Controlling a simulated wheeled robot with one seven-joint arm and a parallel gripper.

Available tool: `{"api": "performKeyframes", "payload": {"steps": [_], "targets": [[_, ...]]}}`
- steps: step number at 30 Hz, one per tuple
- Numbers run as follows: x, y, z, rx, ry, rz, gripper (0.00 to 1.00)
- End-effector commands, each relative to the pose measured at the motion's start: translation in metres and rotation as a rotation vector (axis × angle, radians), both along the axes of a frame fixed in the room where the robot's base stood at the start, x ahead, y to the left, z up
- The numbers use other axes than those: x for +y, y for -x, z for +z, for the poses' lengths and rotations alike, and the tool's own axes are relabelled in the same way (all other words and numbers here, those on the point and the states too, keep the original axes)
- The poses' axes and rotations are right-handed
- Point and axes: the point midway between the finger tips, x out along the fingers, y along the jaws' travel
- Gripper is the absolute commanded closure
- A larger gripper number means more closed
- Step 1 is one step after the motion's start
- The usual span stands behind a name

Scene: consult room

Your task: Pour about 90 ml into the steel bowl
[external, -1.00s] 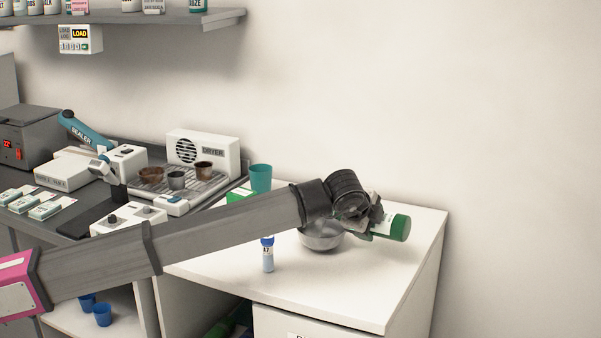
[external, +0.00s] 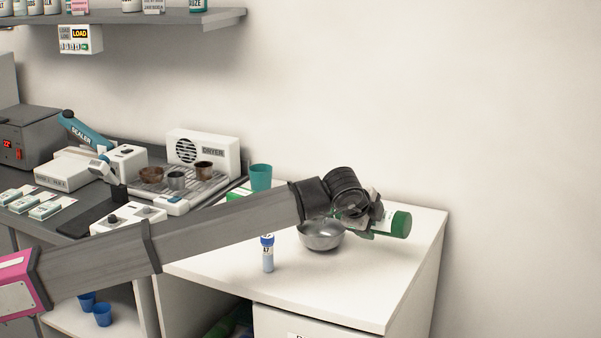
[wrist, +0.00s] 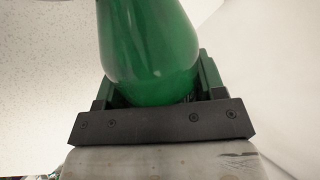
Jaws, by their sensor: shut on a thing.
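The steel bowl (external: 322,238) stands on the white counter in the external view. My gripper (external: 368,222) is shut on a green bottle (external: 400,224) with a pale label, just above and to the right of the bowl. The bottle is tilted close to level, with its green end pointing right. Its other end is hidden by my gripper. In the wrist view the green bottle (wrist: 150,50) fills the space between the jaws of my gripper (wrist: 152,100). I cannot see any liquid stream or what is inside the bowl.
A small blue-capped vial (external: 267,254) stands left of the bowl. A teal cup (external: 261,177) and a green box (external: 240,194) are behind my arm. The dryer (external: 203,151) with several small cups is further left. The counter (external: 385,290) is clear in front and right.

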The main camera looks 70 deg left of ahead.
Motion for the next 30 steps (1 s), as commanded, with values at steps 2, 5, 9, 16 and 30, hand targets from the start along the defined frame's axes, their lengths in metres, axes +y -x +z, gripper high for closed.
{"api": "performKeyframes", "payload": {"steps": [2,5,9,16,30], "targets": [[0.0002,0.0000,0.0006,-0.003,0.003,0.000,0.66],[0.0001,0.0001,0.0011,-0.005,0.007,0.000,0.66],[0.0001,0.0001,0.0017,-0.009,0.011,0.000,0.66],[-0.0007,-0.0006,0.0027,-0.014,0.018,-0.001,0.66],[-0.0012,-0.0007,0.0047,-0.027,0.032,-0.001,0.66]]}}
